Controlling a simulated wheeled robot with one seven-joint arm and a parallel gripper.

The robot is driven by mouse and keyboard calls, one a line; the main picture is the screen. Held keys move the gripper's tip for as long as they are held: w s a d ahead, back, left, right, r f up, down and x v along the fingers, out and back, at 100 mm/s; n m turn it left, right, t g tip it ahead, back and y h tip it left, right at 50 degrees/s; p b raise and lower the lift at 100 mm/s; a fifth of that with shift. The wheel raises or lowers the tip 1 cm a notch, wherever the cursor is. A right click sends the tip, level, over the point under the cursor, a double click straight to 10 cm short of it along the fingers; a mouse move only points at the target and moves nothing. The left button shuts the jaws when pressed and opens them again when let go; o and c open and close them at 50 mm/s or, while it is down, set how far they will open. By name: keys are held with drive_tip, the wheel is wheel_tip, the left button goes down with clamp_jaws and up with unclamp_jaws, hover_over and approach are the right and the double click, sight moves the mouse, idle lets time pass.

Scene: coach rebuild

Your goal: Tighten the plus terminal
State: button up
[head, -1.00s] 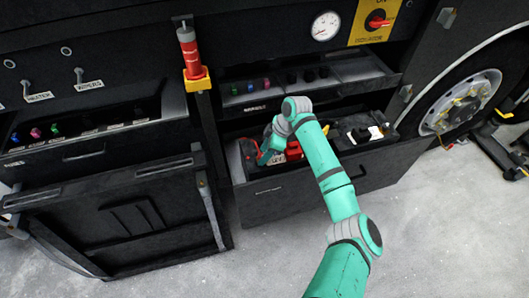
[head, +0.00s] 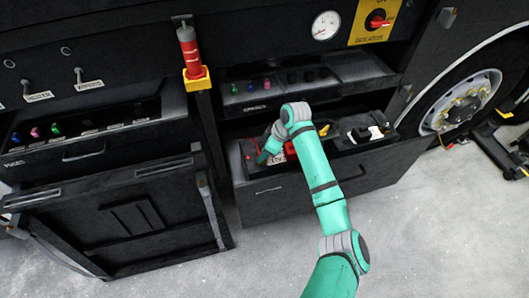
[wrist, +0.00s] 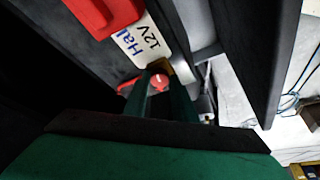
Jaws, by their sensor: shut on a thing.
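The plus terminal is a small round red knob (wrist: 158,82) with a white mark, at the label's edge. A red piece (wrist: 128,86) lies just left of it. My gripper (wrist: 159,92) has its two green fingers on either side of the knob, shut on it. In the head view my gripper (head: 264,157) is down inside the open drawer (head: 285,195), at its left part; my arm hides much of the battery there.
A black and white item (head: 366,133) lies in the drawer's right part. A red cylinder in a yellow holder (head: 196,75) stands above left. A wheel (head: 462,103) is at the right. The drawer's dark wall (wrist: 255,60) is close beside my gripper. The floor in front is clear.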

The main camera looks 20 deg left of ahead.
drive_tip(key=m, duration=0.1)
drive_tip(key=m+t, duration=0.1)
drive_tip(key=m, duration=0.2)
drive_tip(key=shift+s+a+m+t+h, duration=0.1)
drive_tip(key=shift+s+m+t+h, duration=0.2)
drive_tip(key=m+t, duration=0.1)
drive_tip(key=m, duration=0.2)
drive_tip(key=shift+s+a+m+h, duration=0.1)
drive_tip(key=shift+s+m+h, duration=0.05)
drive_tip(key=shift+m+h, duration=0.2)
drive_tip(key=shift+a+m+t+h, duration=0.2)
drive_tip(key=shift+m+t+h, duration=0.3)
drive_tip(key=shift+m, duration=0.75)
drive_tip(key=shift+s+m+h, duration=0.1)
drive_tip(key=shift+m+h, duration=0.55)
drive_tip(key=shift+m, duration=1.35)
drive_tip(key=shift+t, duration=0.3)
drive_tip(key=o, duration=1)
drive_tip(key=shift+o, duration=0.2)
drive_tip(key=shift+r, duration=0.1)
